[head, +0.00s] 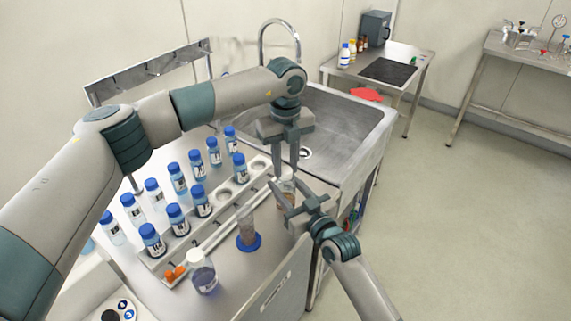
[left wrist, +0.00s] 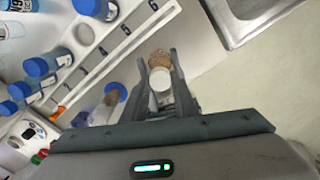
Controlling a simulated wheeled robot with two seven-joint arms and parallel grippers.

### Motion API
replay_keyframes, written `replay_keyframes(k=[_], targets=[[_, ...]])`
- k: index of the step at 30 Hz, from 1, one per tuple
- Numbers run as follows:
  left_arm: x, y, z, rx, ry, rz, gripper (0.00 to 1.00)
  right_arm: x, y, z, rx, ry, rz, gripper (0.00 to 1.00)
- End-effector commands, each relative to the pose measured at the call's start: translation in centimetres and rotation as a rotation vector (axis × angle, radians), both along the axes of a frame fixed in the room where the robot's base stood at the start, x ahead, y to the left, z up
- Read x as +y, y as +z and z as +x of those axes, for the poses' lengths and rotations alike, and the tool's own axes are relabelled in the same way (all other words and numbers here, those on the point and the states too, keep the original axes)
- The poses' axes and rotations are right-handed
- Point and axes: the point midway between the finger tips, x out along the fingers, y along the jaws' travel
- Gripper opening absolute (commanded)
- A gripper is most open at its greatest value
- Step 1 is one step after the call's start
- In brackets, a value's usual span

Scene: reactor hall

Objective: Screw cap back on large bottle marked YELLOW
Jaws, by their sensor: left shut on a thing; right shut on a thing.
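A small bottle with brownish contents (head: 287,187) stands near the counter's right edge by the sink, partly hidden by my grippers; no marking is readable. It also shows as a brown patch in the left wrist view (left wrist: 159,59). My left gripper (head: 292,168) points down above it. In the left wrist view its fingers (left wrist: 160,72) are shut on a white cap (left wrist: 160,80), directly over the bottle; I cannot tell whether cap and bottle touch. My right gripper (head: 287,197) reaches in from the lower right, shut around the bottle.
A rack (head: 224,192) of several blue-capped bottles stands left of the grippers. A cylinder with a blue base (head: 248,241) and a white-capped bottle (head: 203,278) stand in front. The sink (head: 340,122) lies behind right. Floor on the right is clear.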

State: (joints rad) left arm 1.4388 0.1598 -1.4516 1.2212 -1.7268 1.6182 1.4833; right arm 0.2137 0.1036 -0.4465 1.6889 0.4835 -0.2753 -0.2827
Motion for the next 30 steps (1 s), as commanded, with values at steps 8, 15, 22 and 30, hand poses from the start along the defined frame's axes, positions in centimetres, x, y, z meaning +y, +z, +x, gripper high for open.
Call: replay_keyframes(k=[8, 15, 22, 30], targets=[[-0.02, 0.05, 0.04, -0.002, -0.403, -0.002, 0.00, 0.02, -0.07, -0.02, 0.001, 0.001, -0.001, 0.00], [0.01, -0.02, 0.04, -0.001, -0.774, 0.000, 0.00, 0.03, -0.07, -0.03, 0.001, 0.001, -0.001, 0.00], [-0.03, -0.04, 0.03, -0.001, -1.127, -0.001, 0.00, 0.03, -0.08, -0.03, 0.002, 0.001, -0.001, 0.00], [-0.02, -0.06, 0.05, -0.001, -1.543, 0.000, 0.00, 0.04, -0.08, -0.03, 0.002, 0.001, -0.001, 0.00]])
